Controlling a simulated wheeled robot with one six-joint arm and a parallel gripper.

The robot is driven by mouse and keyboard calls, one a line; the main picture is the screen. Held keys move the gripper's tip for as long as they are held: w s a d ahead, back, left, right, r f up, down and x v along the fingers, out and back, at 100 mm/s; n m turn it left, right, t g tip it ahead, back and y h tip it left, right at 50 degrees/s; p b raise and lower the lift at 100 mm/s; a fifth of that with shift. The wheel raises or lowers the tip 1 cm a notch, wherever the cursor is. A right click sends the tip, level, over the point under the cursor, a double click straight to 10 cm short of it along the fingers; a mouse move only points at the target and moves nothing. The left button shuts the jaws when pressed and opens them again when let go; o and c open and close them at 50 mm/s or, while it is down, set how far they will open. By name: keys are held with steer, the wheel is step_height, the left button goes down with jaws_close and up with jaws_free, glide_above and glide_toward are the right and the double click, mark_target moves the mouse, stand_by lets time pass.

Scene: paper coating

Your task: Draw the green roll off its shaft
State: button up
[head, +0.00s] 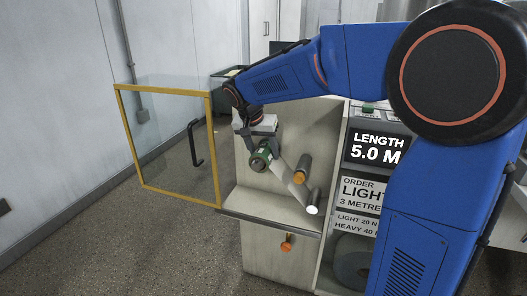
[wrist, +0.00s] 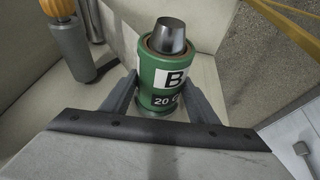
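The green roll (head: 262,157) has a white "B" label and a "20" marking; it sits at the upper left of the machine's pale front panel. In the wrist view the green roll (wrist: 153,78) stands between my two fingers, with the silver tapered shaft end (wrist: 169,36) showing through its core. My gripper (wrist: 160,90) has one finger on each side of the roll, and both fingertips appear to touch it. In the head view my gripper (head: 257,137) is at the roll, partly hidden by my wrist. The rest of the shaft is hidden inside the roll.
A yellow-framed glass door (head: 213,150) stands open on the left. An orange-capped post (head: 300,177) and a white-ended roller (head: 312,209) project right of the roll. A ledge (head: 270,221) and an orange knob (head: 287,245) are below. Signs (head: 375,151) stand on the right.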

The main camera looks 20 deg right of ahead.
steer(key=c, duration=0.4)
steer(key=shift+s+a, duration=1.5)
steer(key=shift+s, duration=0.5)
steer(key=shift+s+a, duration=1.45)
steer(key=shift+s, duration=0.6)
steer(key=shift+s+a, duration=1.5)
steer(key=shift+s, duration=0.5)
